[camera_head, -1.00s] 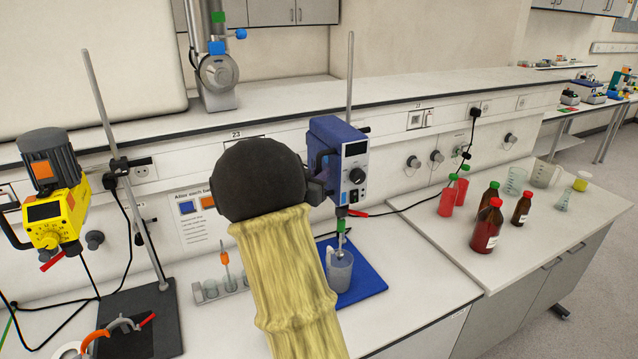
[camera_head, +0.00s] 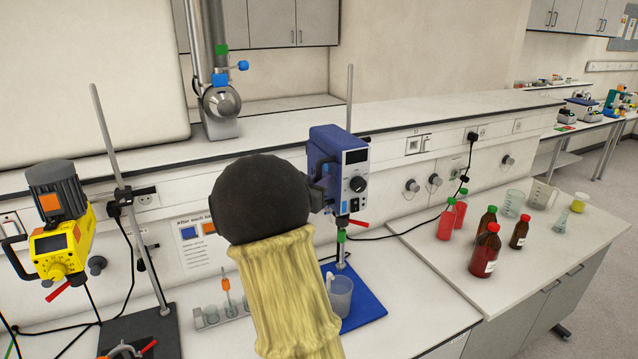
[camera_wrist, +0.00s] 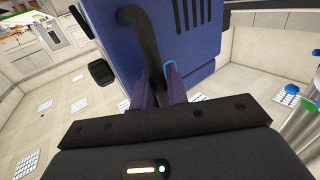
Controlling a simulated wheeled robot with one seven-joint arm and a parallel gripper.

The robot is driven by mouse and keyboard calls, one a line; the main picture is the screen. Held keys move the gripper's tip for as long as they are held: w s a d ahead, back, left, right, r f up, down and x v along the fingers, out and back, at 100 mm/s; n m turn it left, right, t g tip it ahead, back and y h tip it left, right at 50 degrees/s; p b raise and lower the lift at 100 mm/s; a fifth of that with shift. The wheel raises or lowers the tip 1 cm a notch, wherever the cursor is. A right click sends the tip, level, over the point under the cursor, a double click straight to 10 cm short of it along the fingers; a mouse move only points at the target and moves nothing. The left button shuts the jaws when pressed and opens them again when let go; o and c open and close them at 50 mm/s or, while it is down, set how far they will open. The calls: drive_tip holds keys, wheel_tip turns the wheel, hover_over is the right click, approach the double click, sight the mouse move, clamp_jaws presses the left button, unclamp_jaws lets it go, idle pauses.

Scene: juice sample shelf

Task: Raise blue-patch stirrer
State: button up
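The blue stirrer (camera_head: 338,165) has a dark display and knob on its front and sits high on an upright metal rod (camera_head: 350,95). Its shaft (camera_head: 341,250) hangs down to about the rim of the beaker (camera_head: 340,297); whether the tip is still inside I cannot tell. The beaker stands on a blue base plate (camera_head: 368,308). I see no separate blue patch on the stirrer. My gripper (camera_wrist: 156,85) is shut on the stirrer's black curved handle (camera_wrist: 147,45), beside the blue housing. In the head view my dark wrist hides the fingers.
A yellow stirrer (camera_head: 60,240) with an orange patch hangs on a stand at left. A rack (camera_head: 215,315) and a notice stand left of my arm. Red and brown bottles (camera_head: 485,250) and glassware stand on the right bench. A shelf ledge (camera_head: 280,120) runs behind.

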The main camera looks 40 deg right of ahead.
drive_tip(key=shift+a+r, duration=0.1)
drive_tip(key=shift+r, duration=0.05)
drive_tip(key=shift+s+a, duration=0.1)
drive_tip(key=shift+a, duration=0.1)
drive_tip(key=b+v, duration=0.6)
drive_tip(key=v, duration=1.1)
